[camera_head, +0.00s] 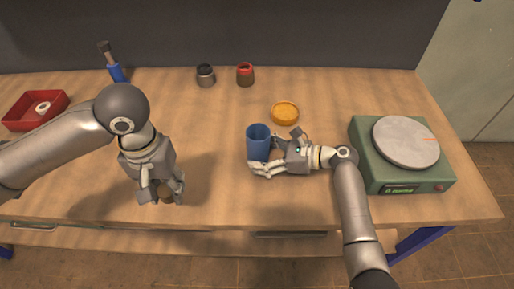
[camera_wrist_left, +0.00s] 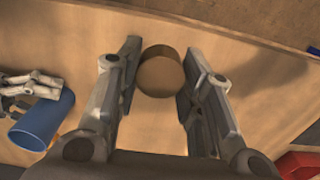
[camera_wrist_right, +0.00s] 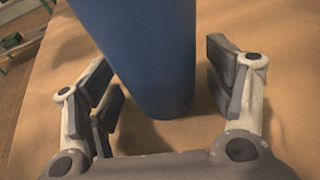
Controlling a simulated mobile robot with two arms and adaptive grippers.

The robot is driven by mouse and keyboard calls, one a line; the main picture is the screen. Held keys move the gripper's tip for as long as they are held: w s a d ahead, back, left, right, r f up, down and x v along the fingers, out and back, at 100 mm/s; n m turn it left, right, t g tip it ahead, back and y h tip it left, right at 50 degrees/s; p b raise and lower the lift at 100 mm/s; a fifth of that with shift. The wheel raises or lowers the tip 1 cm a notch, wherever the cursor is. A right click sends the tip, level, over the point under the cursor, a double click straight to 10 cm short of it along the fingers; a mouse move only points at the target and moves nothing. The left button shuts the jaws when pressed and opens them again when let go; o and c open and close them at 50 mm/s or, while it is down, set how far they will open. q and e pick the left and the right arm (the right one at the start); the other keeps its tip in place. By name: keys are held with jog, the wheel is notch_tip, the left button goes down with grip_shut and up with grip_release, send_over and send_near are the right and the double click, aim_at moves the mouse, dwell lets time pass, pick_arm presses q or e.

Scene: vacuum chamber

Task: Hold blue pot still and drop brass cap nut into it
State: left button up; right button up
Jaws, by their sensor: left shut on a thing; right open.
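The blue pot (camera_head: 258,140) stands upright on the wooden table near its middle; it also shows in the right wrist view (camera_wrist_right: 150,55) and at the left of the left wrist view (camera_wrist_left: 42,122). My right gripper (camera_head: 274,152) is open, its fingers on either side of the pot with gaps visible in the right wrist view. My left gripper (camera_head: 164,197) is left of the pot over the table, shut on the brass cap nut (camera_wrist_left: 160,74), a brownish round piece between its fingertips. In the head view the fingers partly hide the nut.
An orange round dish (camera_head: 285,113) lies behind the pot. A dark jar (camera_head: 205,76) and a red-topped jar (camera_head: 245,75) stand further back. A green hotplate-like device (camera_head: 385,178) is at right, a red tray (camera_head: 20,119) at far left. Table between left gripper and pot is clear.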

jog(key=c, duration=0.8)
jog(key=o, duration=1.1)
jog(key=c, duration=1.1)
jog(key=shift+c, duration=0.2)
